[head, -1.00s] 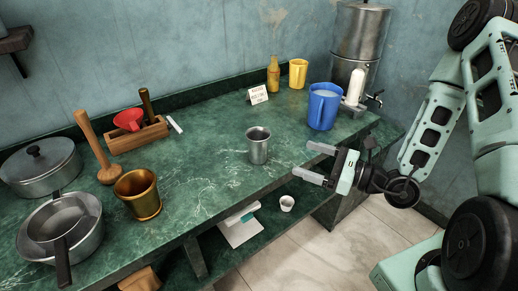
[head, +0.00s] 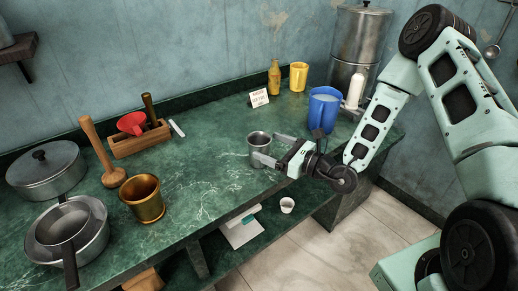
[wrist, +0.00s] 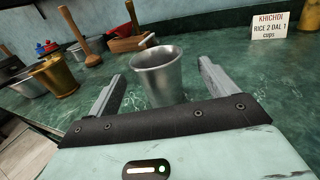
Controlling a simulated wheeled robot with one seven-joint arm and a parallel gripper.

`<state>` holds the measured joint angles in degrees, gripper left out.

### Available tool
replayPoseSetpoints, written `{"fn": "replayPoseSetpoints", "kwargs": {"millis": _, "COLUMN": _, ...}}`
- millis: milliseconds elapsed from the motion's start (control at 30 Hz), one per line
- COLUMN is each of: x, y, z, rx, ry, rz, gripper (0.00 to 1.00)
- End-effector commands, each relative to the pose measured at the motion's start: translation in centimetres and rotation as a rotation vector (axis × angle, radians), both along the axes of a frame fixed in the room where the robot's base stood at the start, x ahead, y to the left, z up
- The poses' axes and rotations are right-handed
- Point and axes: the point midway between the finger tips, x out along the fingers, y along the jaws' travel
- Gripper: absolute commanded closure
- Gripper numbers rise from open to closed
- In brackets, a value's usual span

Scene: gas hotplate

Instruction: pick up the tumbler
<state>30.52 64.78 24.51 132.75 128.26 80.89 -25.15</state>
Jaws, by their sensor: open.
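The tumbler (head: 258,148) is a steel metal cup standing upright on the green marble counter (head: 210,170). In the wrist view the tumbler (wrist: 157,75) stands between and just ahead of my two open fingers. My gripper (head: 268,149) is open, its fingers pointing left at the tumbler. In the head view one finger passes in front of the tumbler's lower part and the other lies just behind its right side. In the wrist view my gripper (wrist: 158,88) holds nothing. I cannot tell whether a finger touches the tumbler.
A blue jug (head: 323,108) stands close behind my gripper. A brass mortar (head: 141,198), a wooden pestle (head: 100,155) and pans are to the left. The counter left of the tumbler is clear.

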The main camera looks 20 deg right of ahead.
Motion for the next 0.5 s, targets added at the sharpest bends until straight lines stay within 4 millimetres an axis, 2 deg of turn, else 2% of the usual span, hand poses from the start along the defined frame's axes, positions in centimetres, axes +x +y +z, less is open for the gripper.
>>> {"fn": "replayPoseSetpoints", "kwargs": {"millis": 200, "x": 2.3, "y": 2.3, "z": 0.5, "rx": 0.000, "ry": -0.003, "rz": 0.003, "gripper": 0.15}}
{"fn": "replayPoseSetpoints", "kwargs": {"millis": 500, "x": 3.3, "y": 3.0, "z": 0.3, "rx": 0.000, "ry": 0.000, "rz": 0.001, "gripper": 0.15}}
